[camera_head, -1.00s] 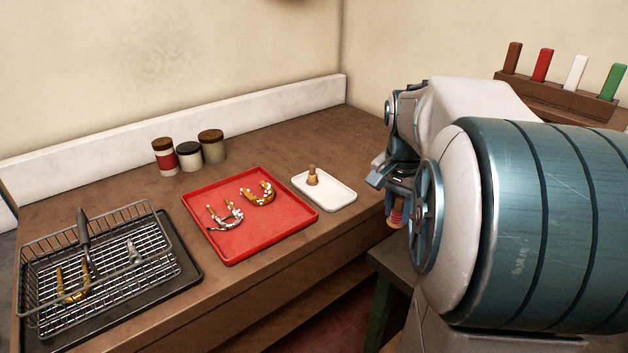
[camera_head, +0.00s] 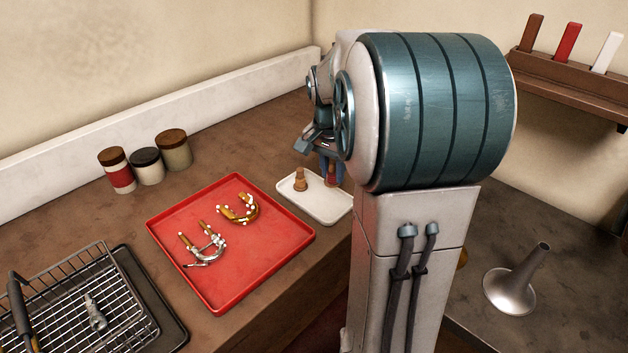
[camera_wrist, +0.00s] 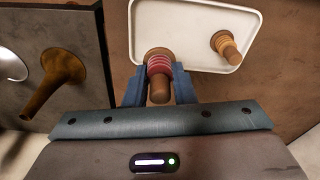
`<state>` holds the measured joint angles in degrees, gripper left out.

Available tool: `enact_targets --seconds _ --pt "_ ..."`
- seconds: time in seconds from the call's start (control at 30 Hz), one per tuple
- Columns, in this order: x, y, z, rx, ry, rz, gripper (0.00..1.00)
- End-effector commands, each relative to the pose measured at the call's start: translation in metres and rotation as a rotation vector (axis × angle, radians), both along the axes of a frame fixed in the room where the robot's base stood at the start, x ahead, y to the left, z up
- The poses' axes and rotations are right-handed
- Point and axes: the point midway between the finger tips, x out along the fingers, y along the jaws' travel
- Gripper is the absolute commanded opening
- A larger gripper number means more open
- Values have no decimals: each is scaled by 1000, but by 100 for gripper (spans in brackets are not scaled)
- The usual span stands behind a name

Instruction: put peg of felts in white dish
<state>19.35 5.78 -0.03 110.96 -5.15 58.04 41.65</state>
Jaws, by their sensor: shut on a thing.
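My gripper (camera_wrist: 159,88) is shut on a wooden peg with red and pink felt rings (camera_wrist: 159,64), between its two blue fingers. In the head view the held peg (camera_head: 332,176) shows at the right part of the white dish (camera_head: 316,208), partly hidden by my arm. In the wrist view the peg overlaps the lower left edge of the white dish (camera_wrist: 190,22); I cannot tell its height above it. Another peg, with tan felts (camera_head: 301,180), stands in the dish's left part; it also shows in the wrist view (camera_wrist: 226,46).
A red tray (camera_head: 235,290) with two brass-and-silver crooks lies left of the dish. A wire basket (camera_head: 75,290) and several lidded jars (camera_head: 146,166) stand further left. A lower dark table (camera_head: 580,270) holds a metal bell (camera_head: 512,290); a brass one (camera_wrist: 62,70) shows in the wrist view.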

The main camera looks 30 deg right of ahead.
Motion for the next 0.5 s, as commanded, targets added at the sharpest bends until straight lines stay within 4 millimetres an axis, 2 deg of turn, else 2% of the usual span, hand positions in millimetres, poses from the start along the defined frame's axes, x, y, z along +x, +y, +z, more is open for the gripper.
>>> enact_targets --seconds 0.1,0.23,0.4,0.5 --pt "23 10 -14 1 3 2 2" --pt "39 16 -24 1 2 -1 2" --pt "47 19 -32 0 0 -4 2" --pt "46 19 -45 1 4 -4 2"
